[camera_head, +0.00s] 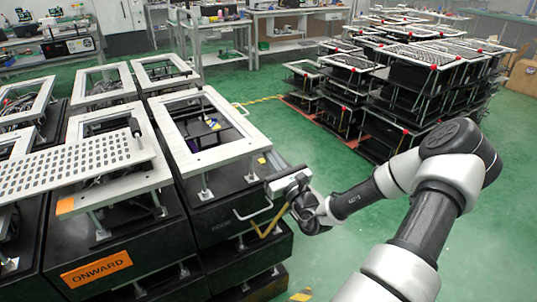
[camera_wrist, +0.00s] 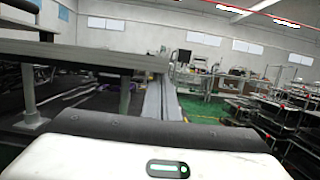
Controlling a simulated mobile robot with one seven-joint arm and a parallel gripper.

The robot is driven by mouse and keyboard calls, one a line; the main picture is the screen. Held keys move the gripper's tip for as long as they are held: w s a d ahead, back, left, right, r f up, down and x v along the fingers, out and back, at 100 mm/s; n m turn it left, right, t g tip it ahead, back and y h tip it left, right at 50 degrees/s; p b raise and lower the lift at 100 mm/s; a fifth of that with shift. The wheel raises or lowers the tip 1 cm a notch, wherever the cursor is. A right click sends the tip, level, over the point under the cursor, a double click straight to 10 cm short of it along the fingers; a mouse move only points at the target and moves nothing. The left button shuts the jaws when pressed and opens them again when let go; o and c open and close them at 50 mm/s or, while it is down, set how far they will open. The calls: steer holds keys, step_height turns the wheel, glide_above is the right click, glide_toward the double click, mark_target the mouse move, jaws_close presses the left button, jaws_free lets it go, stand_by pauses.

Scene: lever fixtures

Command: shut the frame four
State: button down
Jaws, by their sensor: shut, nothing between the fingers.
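In the wrist view, the gripper fingers (camera_wrist: 161,101) are together, pointing ahead. The underside and edge of a grey frame (camera_wrist: 85,55) fill the left of that view, with a support post below it.
More white-framed fixtures stand to the left, with a perforated plate (camera_head: 75,166) across the front ones. An orange ONWARD label (camera_head: 96,269) marks a front box. Stacked black fixtures (camera_head: 400,80) stand at the back right. Green floor (camera_head: 330,215) is clear between the rows.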

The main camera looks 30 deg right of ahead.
step_height(320, 180, up, 2)
steer(key=n+p, duration=0.1)
steer(key=p, duration=0.2)
steer(key=shift+r, duration=0.1)
steer(key=shift+f, duration=0.2)
